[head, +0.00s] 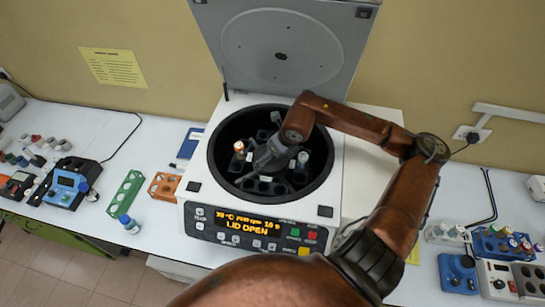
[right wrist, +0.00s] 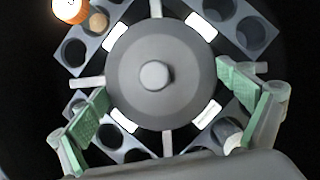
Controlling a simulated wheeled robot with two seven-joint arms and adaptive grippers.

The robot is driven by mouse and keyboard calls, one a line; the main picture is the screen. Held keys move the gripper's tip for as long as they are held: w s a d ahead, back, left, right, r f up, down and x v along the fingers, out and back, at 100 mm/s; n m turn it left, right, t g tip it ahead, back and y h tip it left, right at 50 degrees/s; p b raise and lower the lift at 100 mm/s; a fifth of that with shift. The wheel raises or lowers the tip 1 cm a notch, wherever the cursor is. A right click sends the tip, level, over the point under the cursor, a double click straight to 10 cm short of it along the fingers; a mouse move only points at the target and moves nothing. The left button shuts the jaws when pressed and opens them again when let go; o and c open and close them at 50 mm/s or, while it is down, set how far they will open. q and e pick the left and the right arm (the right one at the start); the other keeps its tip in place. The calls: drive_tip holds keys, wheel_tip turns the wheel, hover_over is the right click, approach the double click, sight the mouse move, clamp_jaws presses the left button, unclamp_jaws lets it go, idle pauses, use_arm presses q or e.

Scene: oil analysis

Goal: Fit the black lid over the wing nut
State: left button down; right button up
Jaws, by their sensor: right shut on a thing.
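My right gripper (head: 264,160) reaches down into the open centrifuge bowl (head: 222,172) in the head view. I cannot tell whether the lid touches the rotor. The wing nut is not visible; the lid covers the rotor's middle. My left gripper is not in view.
The raised centrifuge cover (head: 290,50) stands behind the bowl. Capped tubes, one orange-topped (head: 239,148), stand in the buckets. Several devices and vials line the right bench.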

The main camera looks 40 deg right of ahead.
drive_tip(key=shift+b, duration=0.45)
idle(0.5)
idle(0.3)
drive_tip(key=o, duration=0.9)
drive_tip(key=shift+r+p, duration=1.2)
drive_tip(key=shift+r, duration=2.3)
drive_tip(key=shift+c, duration=0.6)
clamp_jaws()
